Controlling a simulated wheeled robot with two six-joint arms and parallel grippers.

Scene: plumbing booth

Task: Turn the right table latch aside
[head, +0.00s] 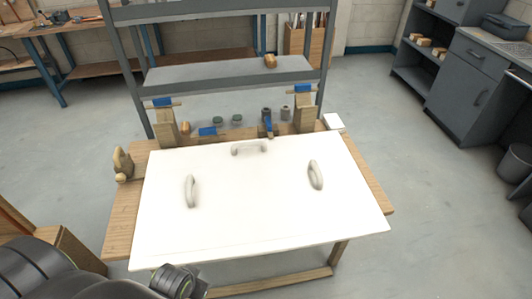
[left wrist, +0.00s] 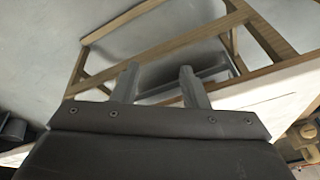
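Two small blue-handled pieces stand at the back edge of the white board (head: 255,190): a left one (head: 208,132) lying crosswise and a right one (head: 268,125) pointing toward the board. I cannot tell for sure which piece is the right table latch; the right blue one looks most like it. My left arm comes in at the lower left of the head view, far from these pieces; its fingertips are hidden there. In the left wrist view my left gripper (left wrist: 160,84) is open and empty, near the table frame. My right gripper is in neither view.
The board lies on a wooden table (head: 122,215) and has a left handle (head: 191,191), a back handle (head: 249,147) and a right handle (head: 315,175). Two wooden posts with blue tops (head: 166,125) (head: 305,108) stand behind it. A grey shelf rack (head: 225,74) rises beyond.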

